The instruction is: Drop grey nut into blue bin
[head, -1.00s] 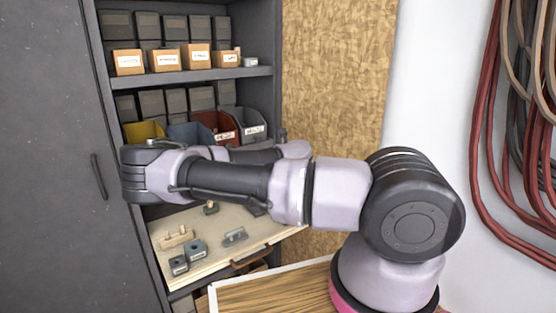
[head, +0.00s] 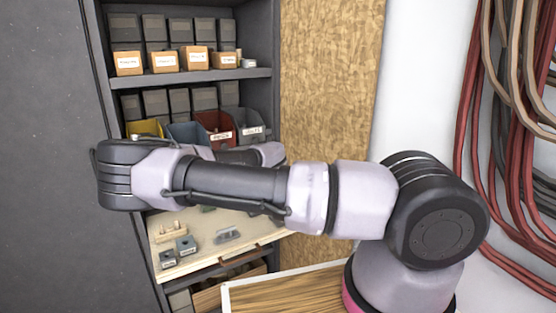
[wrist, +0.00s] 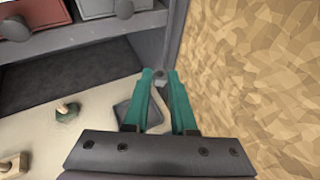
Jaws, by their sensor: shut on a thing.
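The grey nut (wrist: 160,75) shows in the wrist view between the teal fingertips of my gripper (wrist: 160,82), which is shut on it. The gripper is over the pale pull-out board, close to the plywood panel on the right. In the head view the blue bin (head: 187,130) stands on the middle shelf between a yellow and a red bin. Its lower part is hidden behind my arm, and its inside is hard to see. My gripper and the nut are hidden in the head view. The blue bin is not in the wrist view.
The yellow bin (head: 146,128), red bin (head: 217,126) and grey bin (head: 249,127) share that shelf. The pull-out board (head: 207,238) below holds several small parts. A dark cabinet door (head: 50,200) is on the left, the plywood panel (head: 325,80) on the right.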

